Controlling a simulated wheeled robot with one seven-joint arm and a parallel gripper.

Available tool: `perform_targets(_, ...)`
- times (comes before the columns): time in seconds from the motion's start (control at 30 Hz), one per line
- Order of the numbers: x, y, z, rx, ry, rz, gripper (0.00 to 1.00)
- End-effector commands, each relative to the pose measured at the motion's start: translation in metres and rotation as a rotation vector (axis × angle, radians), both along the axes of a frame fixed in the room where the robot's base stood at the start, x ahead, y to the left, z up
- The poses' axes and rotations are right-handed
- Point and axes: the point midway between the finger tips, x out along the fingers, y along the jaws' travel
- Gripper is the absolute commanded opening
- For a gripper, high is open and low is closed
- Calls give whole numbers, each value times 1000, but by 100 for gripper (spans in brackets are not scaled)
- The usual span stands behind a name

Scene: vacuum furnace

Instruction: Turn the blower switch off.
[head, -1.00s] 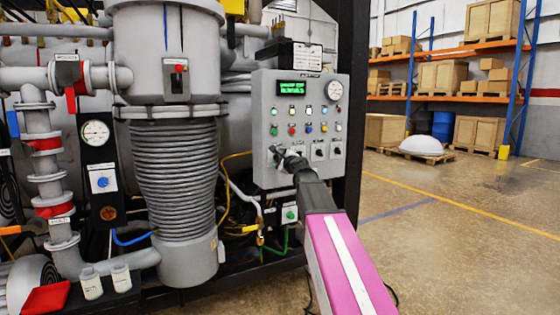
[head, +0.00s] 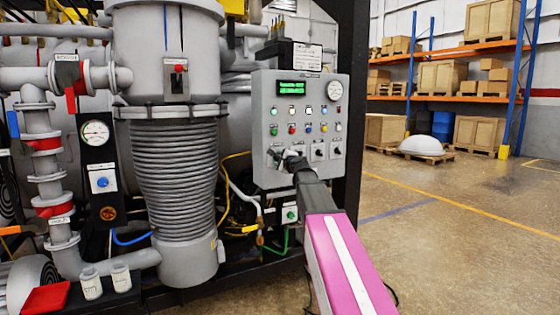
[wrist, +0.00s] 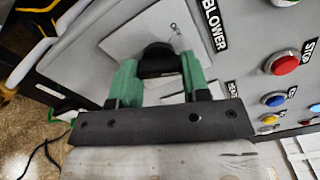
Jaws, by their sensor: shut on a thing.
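The blower switch (wrist: 158,60) is a black rotary knob on a pale plate, with a BLOWER label (wrist: 213,28) beside it in the wrist view. My gripper (wrist: 158,75) has its green fingers on either side of the knob and is shut on it. In the head view my gripper (head: 285,158) reaches the lower left of the grey control panel (head: 262,110) and hides most of the blower switch. I cannot tell the knob's exact position from the head view.
A red button (wrist: 285,62) and smaller blue and yellow buttons sit close beside my gripper. More dark knobs (head: 319,152) stand to its right on the panel. The large ribbed grey column (head: 175,180) is to the left. The floor on the right is open.

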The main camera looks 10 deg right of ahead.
Motion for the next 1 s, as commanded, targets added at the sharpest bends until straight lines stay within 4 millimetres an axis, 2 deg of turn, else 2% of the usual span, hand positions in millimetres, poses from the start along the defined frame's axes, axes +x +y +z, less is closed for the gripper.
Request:
perform_targets(0.6,0,0,2,-536,-173,2,19)
perform_targets(1.0,0,1,2,-786,-254,3,19)
